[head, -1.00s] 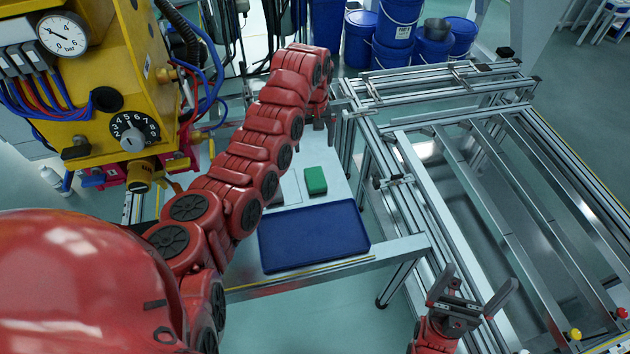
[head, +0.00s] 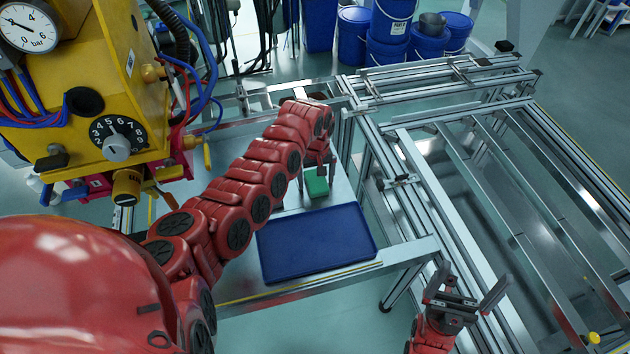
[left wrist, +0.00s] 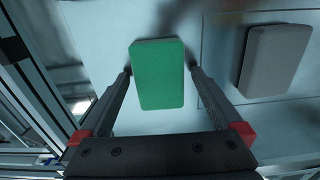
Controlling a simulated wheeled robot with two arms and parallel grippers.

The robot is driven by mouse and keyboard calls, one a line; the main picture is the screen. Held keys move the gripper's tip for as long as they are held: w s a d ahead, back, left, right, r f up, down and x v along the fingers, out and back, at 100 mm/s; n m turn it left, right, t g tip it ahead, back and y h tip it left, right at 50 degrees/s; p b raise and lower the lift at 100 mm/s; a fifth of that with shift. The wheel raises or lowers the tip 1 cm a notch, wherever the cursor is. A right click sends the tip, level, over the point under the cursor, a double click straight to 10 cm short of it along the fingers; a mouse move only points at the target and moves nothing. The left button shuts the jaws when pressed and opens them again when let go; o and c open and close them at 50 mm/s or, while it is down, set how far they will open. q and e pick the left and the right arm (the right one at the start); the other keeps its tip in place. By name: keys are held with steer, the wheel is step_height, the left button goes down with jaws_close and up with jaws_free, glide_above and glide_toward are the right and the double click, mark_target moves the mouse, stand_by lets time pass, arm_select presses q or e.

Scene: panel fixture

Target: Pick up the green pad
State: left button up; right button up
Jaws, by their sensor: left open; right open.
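The green pad (head: 316,184) lies on the light table behind the blue tray (head: 315,243). In the left wrist view the green pad (left wrist: 158,74) sits between the two fingers of my left gripper (left wrist: 160,75), which is open with a gap on each side. In the head view my left gripper (head: 318,170) points down over the pad and partly hides it. My right gripper (head: 467,292) is open and empty at the lower right, beside the metal frame.
A grey pad (left wrist: 274,60) lies to the right of the green one in the left wrist view. A yellow panel box (head: 85,90) with a gauge stands at the left. An aluminium frame (head: 440,180) runs along the right. The blue tray is empty.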

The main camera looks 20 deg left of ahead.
mark_target(316, 181)
arm_select(q)
steer(key=shift+s+d+r, duration=0.1)
steer(key=shift+r, duration=0.15)
steer(key=shift+c, duration=1.8)
steer(key=c, duration=0.9)
step_height(316, 181, up, 10)
steer(key=b, duration=0.1)
